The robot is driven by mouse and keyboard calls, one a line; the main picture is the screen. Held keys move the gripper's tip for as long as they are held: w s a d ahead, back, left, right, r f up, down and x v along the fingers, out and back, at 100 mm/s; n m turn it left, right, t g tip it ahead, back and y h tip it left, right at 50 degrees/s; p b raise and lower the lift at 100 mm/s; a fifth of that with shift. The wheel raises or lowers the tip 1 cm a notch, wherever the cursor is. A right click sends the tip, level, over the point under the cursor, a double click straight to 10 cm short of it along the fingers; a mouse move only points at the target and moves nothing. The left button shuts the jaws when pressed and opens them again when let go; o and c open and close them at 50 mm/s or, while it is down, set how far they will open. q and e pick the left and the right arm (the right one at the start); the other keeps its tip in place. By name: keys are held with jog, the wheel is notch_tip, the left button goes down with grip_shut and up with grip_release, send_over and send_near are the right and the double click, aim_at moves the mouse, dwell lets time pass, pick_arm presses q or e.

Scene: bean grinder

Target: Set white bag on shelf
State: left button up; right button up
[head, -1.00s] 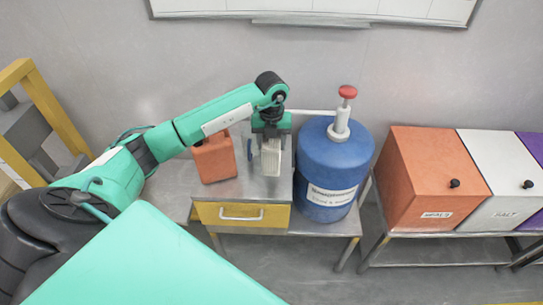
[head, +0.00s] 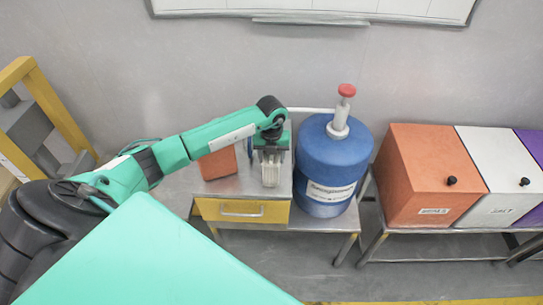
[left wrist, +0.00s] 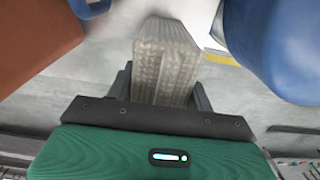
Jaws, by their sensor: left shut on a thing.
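My left gripper is shut on the bag. In the left wrist view the bag (left wrist: 166,62) sits between the dark fingers (left wrist: 160,88). The metal top of a low shelf unit (head: 236,185) lies around and below the bag. I cannot tell whether the bag's base touches it. My right gripper is not in view.
An orange container (head: 217,164) stands left of the bag, partly hidden by my arm. A blue drum (head: 333,165) with a red-topped pump stands close on the right. A yellow drawer (head: 242,211) is below. Orange (head: 430,178) and white bins stand farther right.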

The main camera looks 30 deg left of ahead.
pick_arm(q)
jog(key=o, duration=1.3)
jog(key=shift+o, duration=0.2)
notch_tip(320, 180, up, 11)
jog(key=b, duration=0.3)
jog(key=shift+f, duration=0.1)
jog(key=shift+r, duration=0.7)
